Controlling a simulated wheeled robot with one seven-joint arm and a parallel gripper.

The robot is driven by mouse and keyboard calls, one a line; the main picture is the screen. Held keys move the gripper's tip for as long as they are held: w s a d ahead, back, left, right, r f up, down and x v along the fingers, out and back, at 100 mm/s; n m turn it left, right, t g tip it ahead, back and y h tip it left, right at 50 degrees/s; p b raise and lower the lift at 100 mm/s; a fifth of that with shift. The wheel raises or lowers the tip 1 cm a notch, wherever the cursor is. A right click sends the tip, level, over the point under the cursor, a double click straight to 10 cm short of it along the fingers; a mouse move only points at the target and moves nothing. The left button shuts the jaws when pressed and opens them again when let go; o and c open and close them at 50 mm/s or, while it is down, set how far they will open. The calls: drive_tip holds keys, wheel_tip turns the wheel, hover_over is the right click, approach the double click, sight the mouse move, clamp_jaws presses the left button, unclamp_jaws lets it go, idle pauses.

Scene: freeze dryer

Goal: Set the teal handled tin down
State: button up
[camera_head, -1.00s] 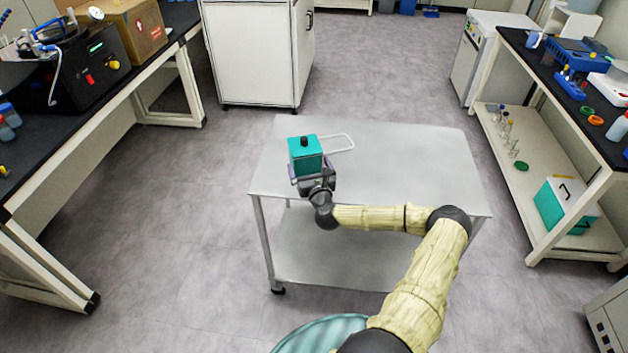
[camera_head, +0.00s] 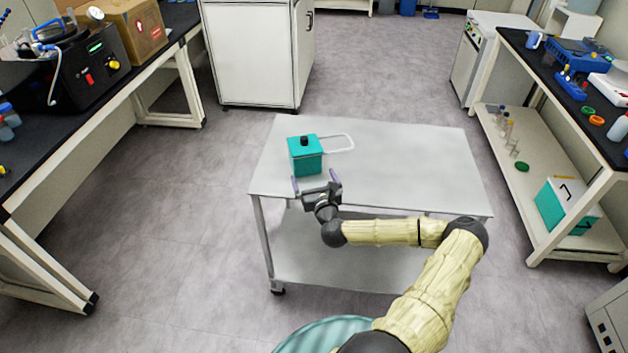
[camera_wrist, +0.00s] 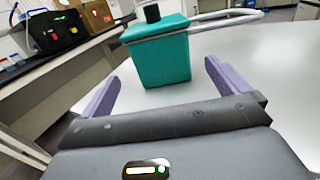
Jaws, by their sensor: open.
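The teal handled tin (camera_head: 306,160) stands upright on the left part of the grey cart's top (camera_head: 400,165). It has a black knob on its lid and a pale wire handle reaching to the right. My gripper (camera_head: 316,186) is open and empty, just on the near side of the tin and apart from it. In the wrist view the tin (camera_wrist: 160,62) stands beyond and between the two spread purple fingers (camera_wrist: 160,86). Its base appears to rest on the cart top.
The cart top right of the tin is bare. A black bench with a black device (camera_head: 85,70) and a cardboard box (camera_head: 130,30) is at left. A bench at right holds blue racks, with a teal and white box (camera_head: 567,205) on its lower shelf.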

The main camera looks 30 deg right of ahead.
drive_tip(key=s+a+f+n+g+y, duration=0.25)
drive_tip(key=a+n+g+y, duration=0.2)
drive_tip(key=a+n, duration=0.6)
drive_tip(key=s+a+f+n+g+y, duration=0.2)
drive_tip(key=s+a+n+g+y, duration=0.25)
drive_tip(key=a+n, duration=0.6)
drive_tip(key=s+d+r+n+g+h, duration=0.2)
drive_tip(key=s+r+n+g+h, duration=0.3)
drive_tip(key=s+r+n, duration=1.2)
wheel_tip(320, 180, up, 2)
drive_tip(key=shift+s+d+g+h, duration=0.3)
drive_tip(key=shift+s+g, duration=0.2)
drive_tip(key=shift+s, duration=0.6)
